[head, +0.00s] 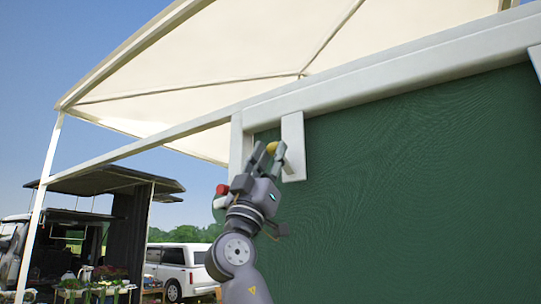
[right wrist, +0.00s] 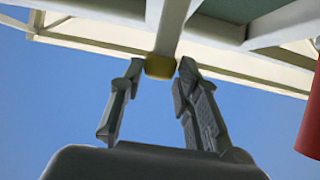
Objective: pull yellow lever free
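The yellow lever (head: 271,147) shows as a small yellow end beside a white plate (head: 294,132) on the frame of the green panel. In the right wrist view its yellow end (right wrist: 160,67) sits at the foot of a pale bar. My right gripper (head: 268,152) reaches up to it from below. In the right wrist view the two fingertips (right wrist: 161,70) stand on either side of the yellow end, with narrow gaps, so the gripper looks open around it. The rest of the lever is hidden or cannot be made out. My left gripper is not in view.
A red part (head: 222,189) is left of my right gripper; a red cylinder (right wrist: 312,125) shows at the right edge of the wrist view. A white beam (head: 390,75) and cream canopy (head: 230,60) are overhead. The green panel (head: 420,190) fills the right side.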

